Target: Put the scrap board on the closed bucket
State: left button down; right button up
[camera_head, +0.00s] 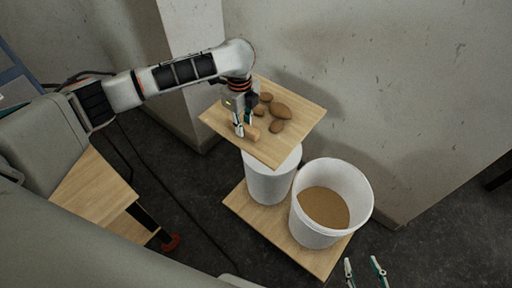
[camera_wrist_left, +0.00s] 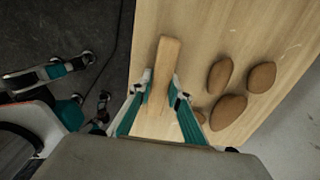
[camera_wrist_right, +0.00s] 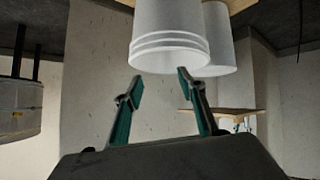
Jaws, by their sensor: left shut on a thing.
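The scrap board (camera_head: 295,140), a pale wooden sheet, is above the white closed bucket (camera_head: 269,184) and hides most of its top. In the right wrist view, which appears upside down, a gap shows between the board (camera_wrist_right: 221,110) and the bucket (camera_wrist_right: 217,42). My left gripper (camera_head: 242,128) is shut on a wooden block (camera_wrist_left: 168,50) at the board's left part. I cannot tell how the block is fixed to the board. My right gripper (camera_head: 363,267) is open and empty near the lower edge; in its wrist view (camera_wrist_right: 160,85) nothing is between the fingers.
Several brown stones (camera_head: 281,110) lie on the scrap board. An open white bucket (camera_head: 313,227) with brown contents stands beside the closed one, on a wooden base board (camera_head: 239,205). A wall is close behind and right. A wooden table (camera_head: 92,193) is at left.

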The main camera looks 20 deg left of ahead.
pick_arm(q)
notch_tip(320, 180, down, 20)
jog(key=b, duration=0.8)
pick_arm(e)
jog(key=shift+t+y, duration=0.3)
jog(key=shift+y, duration=0.5)
jog(key=a, duration=0.1)
jog(key=w+a, duration=0.1)
jog(key=a, duration=0.1)
jog(key=a+r, duration=0.1)
jog(key=a, duration=0.1)
jog(key=shift+w, duration=0.4)
pick_arm(q)
jog(key=c, duration=1.9)
grip_release()
pick_arm(e)
jog(key=shift+s+d+f, duration=0.15)
jog(key=shift+s+d, duration=0.05)
pick_arm(q)
jog(key=shift+a+f, duration=0.1)
